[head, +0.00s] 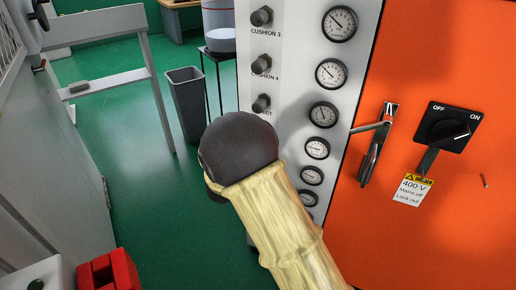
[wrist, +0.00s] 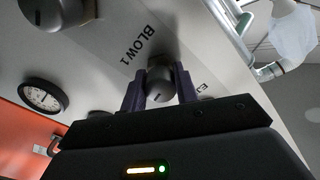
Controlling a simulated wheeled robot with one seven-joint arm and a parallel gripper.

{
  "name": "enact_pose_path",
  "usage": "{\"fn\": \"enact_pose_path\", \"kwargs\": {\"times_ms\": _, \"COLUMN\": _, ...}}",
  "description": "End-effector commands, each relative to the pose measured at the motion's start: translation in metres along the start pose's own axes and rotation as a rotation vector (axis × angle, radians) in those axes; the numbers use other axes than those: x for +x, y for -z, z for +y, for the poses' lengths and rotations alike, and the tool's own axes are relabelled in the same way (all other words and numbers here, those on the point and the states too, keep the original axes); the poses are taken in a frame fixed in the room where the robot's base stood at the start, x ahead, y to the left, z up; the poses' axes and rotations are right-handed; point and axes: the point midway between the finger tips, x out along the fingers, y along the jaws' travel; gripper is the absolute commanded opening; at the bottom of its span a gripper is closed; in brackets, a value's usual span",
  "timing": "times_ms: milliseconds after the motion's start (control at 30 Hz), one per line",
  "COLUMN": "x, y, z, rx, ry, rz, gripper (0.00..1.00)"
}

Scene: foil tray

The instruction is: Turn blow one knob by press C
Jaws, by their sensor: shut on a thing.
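The grey-black blow one knob (wrist: 160,84) stands on the grey panel in the wrist view, between the printed label "BLOW 1" and a partly hidden label beginning with E. My gripper (wrist: 158,92) is shut on this knob, with a dark finger on each side. The knob's front mark shows between the fingers. In the head view my arm covers the lower part of the panel (head: 283,50), so this knob and my fingertips are hidden there.
Other knobs, such as the cushion 3 knob (head: 262,16), run up the panel beside a column of gauges (head: 331,73). An orange cabinet with a power switch (head: 447,128) is at right. A dark bin (head: 187,105) stands on the open green floor.

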Motion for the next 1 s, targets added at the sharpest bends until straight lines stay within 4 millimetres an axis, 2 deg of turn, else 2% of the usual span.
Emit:
{"fn": "enact_pose_path", "kwargs": {"times_ms": 200, "x": -0.0003, "y": -0.0038, "z": 0.0019, "rx": 0.17, "ry": 0.001, "rz": 0.0, "gripper": 0.07}}
{"fn": "enact_pose_path", "kwargs": {"times_ms": 400, "x": -0.0004, "y": -0.0024, "z": 0.0009, "rx": 0.267, "ry": 0.0, "rz": -0.001, "gripper": 0.07}}
{"fn": "enact_pose_path", "kwargs": {"times_ms": 967, "x": -0.0006, "y": -0.0005, "z": -0.0006, "rx": 0.312, "ry": -0.001, "rz": -0.002, "gripper": 0.07}}
{"fn": "enact_pose_path", "kwargs": {"times_ms": 1000, "x": -0.0006, "y": -0.0005, "z": -0.0006, "rx": 0.312, "ry": -0.001, "rz": -0.002, "gripper": 0.34}}
